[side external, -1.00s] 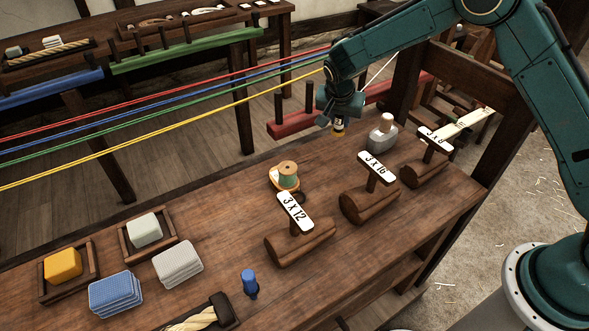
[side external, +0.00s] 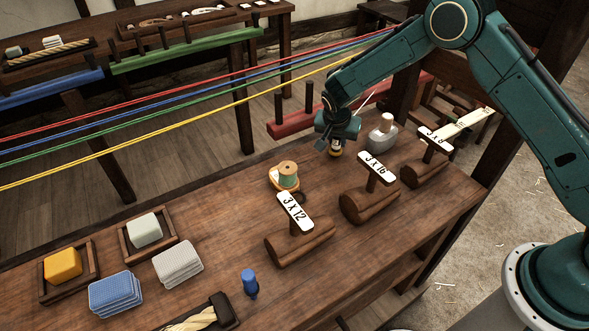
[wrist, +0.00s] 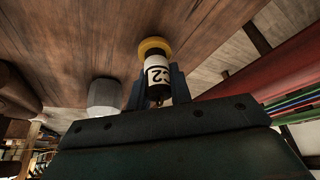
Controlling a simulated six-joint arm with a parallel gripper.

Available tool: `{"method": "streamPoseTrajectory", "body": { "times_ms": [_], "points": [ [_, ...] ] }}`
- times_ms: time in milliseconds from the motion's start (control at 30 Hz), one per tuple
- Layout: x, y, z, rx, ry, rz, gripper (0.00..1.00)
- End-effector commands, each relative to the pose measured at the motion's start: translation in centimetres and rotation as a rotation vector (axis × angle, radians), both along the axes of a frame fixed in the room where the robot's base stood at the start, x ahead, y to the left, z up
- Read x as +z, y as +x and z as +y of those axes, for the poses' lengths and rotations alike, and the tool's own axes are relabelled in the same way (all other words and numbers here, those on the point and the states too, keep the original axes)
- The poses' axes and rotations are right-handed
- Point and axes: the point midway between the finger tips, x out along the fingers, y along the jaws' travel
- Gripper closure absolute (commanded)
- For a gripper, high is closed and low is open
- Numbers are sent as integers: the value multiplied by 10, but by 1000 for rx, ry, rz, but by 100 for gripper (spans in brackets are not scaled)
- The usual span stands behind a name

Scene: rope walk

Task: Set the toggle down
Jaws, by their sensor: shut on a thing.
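The toggle (wrist: 158,72) is a short cylinder with a yellow end, a black band and a white label that seems to read C2. My gripper (wrist: 157,90) is shut on it, one finger on each side.
A grey weight with a pale knob (side external: 382,136) stands just right of my gripper. A thread spool (side external: 288,175) is to the left. Wooden mallet-shaped stands with number labels, including 3x16 (side external: 370,200), are in front. Taut coloured ropes (side external: 230,100) run behind.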

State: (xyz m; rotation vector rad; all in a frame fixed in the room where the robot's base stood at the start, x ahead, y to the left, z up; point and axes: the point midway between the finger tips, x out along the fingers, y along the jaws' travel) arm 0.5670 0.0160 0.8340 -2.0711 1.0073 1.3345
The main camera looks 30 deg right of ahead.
Motion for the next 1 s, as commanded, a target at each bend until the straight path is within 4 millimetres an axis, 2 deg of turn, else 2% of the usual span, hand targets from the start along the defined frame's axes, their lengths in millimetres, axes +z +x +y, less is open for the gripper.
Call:
{"method": "streamPoseTrajectory", "body": {
  "times_ms": [367, 400, 500, 1000],
  "points": [
    [-3, 0, 0, 0, 0, 0, 100],
    [-3, 0, 0, 0, 0, 0, 75],
    [-3, 0, 0, 0, 0, 0, 57],
    [4, -1, 1, 0, 0, -1, 57]
  ]
}}
